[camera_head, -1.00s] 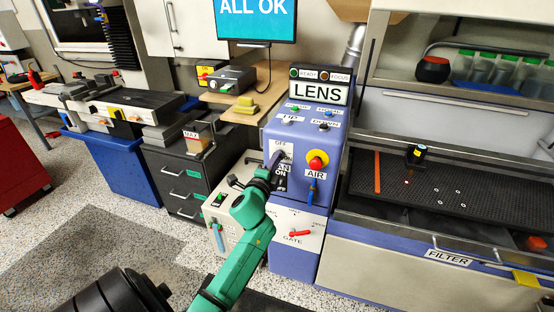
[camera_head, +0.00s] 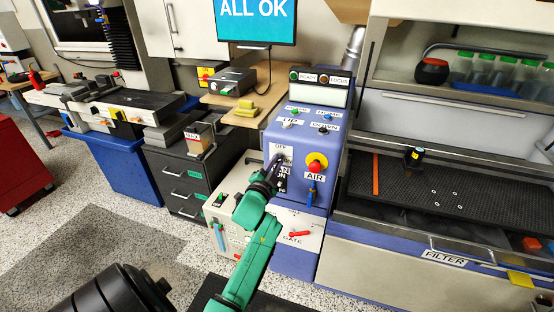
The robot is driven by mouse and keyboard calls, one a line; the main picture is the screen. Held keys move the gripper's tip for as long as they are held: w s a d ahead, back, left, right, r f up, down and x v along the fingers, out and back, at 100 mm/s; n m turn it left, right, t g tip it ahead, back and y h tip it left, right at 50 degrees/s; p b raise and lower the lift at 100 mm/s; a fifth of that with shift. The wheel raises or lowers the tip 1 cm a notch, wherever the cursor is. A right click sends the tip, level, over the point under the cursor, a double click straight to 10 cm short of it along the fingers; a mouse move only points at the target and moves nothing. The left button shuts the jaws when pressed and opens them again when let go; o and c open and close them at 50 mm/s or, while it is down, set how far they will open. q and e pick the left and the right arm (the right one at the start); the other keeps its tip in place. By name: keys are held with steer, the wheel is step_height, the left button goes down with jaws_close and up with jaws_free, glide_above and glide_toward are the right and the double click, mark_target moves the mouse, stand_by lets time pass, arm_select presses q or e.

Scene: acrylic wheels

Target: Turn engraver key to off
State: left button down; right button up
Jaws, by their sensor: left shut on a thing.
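The blue engraver control panel (camera_head: 332,145) stands in the middle of the head view. Its key switch plate (camera_head: 291,156) has an OFF label at the top and an ON label lower right. My left gripper (camera_head: 277,161) is at this switch, shut on the key. The fingers and dark wrist hide most of the key, so its exact angle cannot be told. My right gripper is not in view.
Right of the key are a red and yellow emergency button (camera_head: 317,163) and a blue AIR lever (camera_head: 311,192). A red GATE handle (camera_head: 299,234) sits below. The engraver bed (camera_head: 460,185) is at right. A blank white display (camera_head: 319,94) tops the panel.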

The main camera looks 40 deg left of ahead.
arm_select(q)
steer(key=shift+n, duration=0.6)
steer(key=n+p, duration=0.2)
steer(key=n, duration=0.2)
steer(key=shift+n, duration=0.3)
